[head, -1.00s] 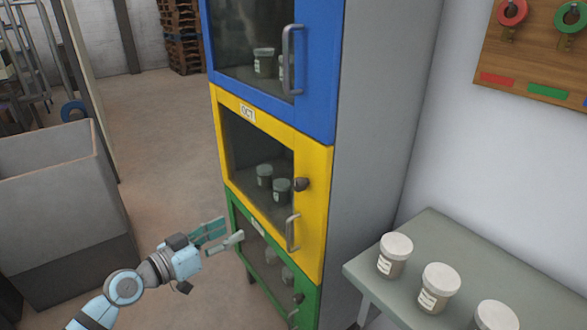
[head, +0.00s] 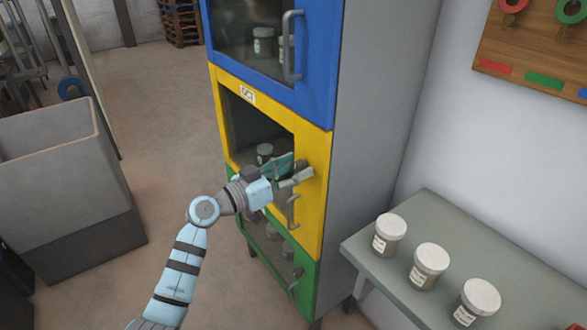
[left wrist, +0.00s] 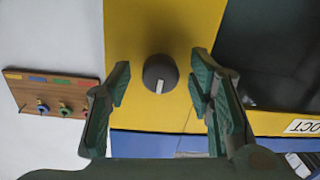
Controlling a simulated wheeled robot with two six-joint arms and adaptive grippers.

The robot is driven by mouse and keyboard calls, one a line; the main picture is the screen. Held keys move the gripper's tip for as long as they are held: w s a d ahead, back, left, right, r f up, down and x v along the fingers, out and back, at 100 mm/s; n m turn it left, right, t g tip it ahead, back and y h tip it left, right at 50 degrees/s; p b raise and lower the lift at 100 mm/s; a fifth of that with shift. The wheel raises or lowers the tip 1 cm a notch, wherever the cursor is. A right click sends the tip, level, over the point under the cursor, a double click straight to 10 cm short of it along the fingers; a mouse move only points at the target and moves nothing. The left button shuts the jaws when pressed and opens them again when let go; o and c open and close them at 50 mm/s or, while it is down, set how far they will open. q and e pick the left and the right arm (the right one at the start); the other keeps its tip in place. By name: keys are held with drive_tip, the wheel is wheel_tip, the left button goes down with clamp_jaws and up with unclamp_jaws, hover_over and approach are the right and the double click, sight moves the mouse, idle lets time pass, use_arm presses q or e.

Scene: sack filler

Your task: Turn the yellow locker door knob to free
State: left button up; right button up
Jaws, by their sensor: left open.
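The yellow locker door (head: 311,225) is the middle door of a stacked locker and is shut. Its dark round knob (left wrist: 160,74) with a pale mark shows in the left wrist view, on the yellow frame beside the dark window. My left gripper (head: 304,172) is in front of the yellow door at knob height. In the left wrist view its open fingers (left wrist: 158,85) stand on either side of the knob, with gaps, and hold nothing. In the head view the gripper mostly hides the knob. The door's grey handle (head: 292,211) is just below. My right gripper is not in view.
A blue door (head: 318,100) is above and a green door (head: 305,265) below, each with a handle. A grey table (head: 440,225) with several lidded jars (head: 389,235) stands at right. A tag board (head: 535,60) hangs on the wall. A grey bin (head: 60,205) stands at left.

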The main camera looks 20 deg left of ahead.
use_arm(q)
drive_tip(key=c, duration=1)
clamp_jaws()
